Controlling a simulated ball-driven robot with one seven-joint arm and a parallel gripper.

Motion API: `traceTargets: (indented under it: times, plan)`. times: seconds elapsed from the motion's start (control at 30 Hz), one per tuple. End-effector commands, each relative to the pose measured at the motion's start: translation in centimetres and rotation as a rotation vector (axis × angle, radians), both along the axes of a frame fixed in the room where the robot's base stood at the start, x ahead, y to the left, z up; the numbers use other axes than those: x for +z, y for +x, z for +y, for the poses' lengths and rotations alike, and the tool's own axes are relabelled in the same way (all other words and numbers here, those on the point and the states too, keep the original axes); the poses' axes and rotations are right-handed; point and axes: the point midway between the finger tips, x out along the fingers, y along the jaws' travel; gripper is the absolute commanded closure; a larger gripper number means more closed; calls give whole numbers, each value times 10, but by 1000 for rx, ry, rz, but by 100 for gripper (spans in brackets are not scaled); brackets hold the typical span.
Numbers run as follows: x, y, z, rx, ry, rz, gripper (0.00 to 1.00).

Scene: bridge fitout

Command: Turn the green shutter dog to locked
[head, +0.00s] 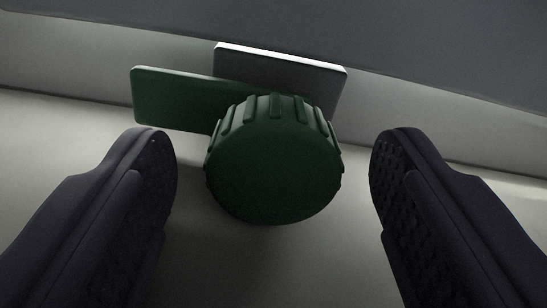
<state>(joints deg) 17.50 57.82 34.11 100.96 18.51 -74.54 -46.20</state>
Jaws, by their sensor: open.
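The green shutter dog shows in the head view as a round ribbed knob (273,162) with a flat green plate (172,98) sticking out from behind it to the upper left. My gripper (273,165) is open. One dark padded finger is left of the knob and the other is right of it, with a gap on both sides. I see no contact between the fingers and the knob. The knob hides how the plate joins it.
A grey plate with a bright top edge (283,68) stands behind the knob, partly hidden by it. A pale surface (60,135) lies behind and below the knob. A dark grey panel (440,50) runs across the top.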

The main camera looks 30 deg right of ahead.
Motion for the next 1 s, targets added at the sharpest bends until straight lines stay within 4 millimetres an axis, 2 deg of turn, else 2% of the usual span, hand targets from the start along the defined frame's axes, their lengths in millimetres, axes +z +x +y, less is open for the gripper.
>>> traceTargets:
  times: [0.07,0.3,0.33,0.47,0.8,1.0]
  plan:
    - [0,0,0,0,0,0,29]
    - [0,0,0,0,0,0,81]
    - [0,0,0,0,0,0,85]
    - [0,0,0,0,32,-11,85]
    - [0,-1,0,1,356,-115,85]
    - [-1,-1,-1,1,380,-121,85]
